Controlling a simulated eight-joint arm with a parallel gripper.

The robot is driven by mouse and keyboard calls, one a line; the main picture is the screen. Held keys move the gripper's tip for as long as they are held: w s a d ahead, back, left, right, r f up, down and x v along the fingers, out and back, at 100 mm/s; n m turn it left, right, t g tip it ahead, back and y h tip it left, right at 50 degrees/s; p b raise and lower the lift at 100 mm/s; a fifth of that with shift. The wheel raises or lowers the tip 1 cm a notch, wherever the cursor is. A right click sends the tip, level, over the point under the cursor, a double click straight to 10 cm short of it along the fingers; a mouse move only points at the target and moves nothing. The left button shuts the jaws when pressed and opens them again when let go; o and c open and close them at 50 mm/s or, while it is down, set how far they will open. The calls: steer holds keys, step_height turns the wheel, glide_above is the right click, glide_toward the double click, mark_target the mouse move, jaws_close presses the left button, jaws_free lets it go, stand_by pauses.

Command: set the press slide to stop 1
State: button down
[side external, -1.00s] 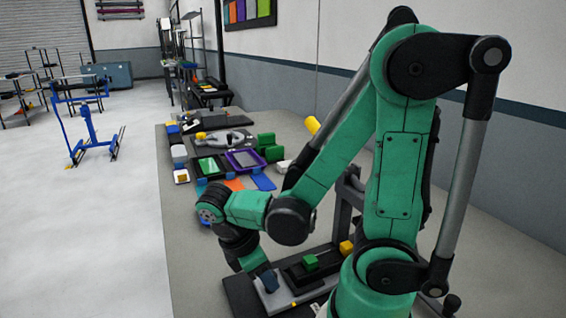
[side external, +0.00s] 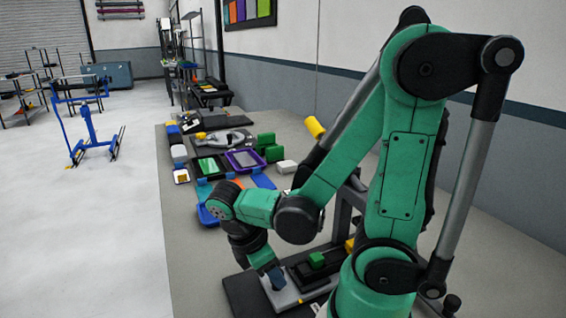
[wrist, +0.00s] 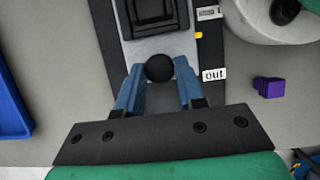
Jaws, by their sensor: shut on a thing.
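My gripper (wrist: 160,88) has its two blue fingers closed on the black round knob (wrist: 160,68) at the near end of the press slide. In the side view my gripper (side external: 274,281) reaches down to the pale grey slide plate (side external: 284,299), and the knob is hidden. The slide (wrist: 158,46) carries a dark fixture, with a green block (side external: 316,259) on it in the side view. A small yellow mark (wrist: 198,35) on the slide's edge lies between the "out" label (wrist: 214,74) and a label that seems to read 1 (wrist: 208,13).
A purple block (wrist: 268,87) lies right of the press base. A blue tray (wrist: 12,105) is at the left of the wrist view. Several trays and blocks, including a purple tray (side external: 243,160), lie farther along the bench. The press frame (side external: 345,205) stands behind the slide.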

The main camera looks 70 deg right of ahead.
steer(key=shift+s+d, duration=0.8)
steer(key=shift+d, duration=0.05)
steer(key=c, duration=0.5)
jaws_free()
steer(key=shift+c, duration=0.2)
steer(key=shift+v, duration=2.85)
steer(key=shift+f, duration=0.1)
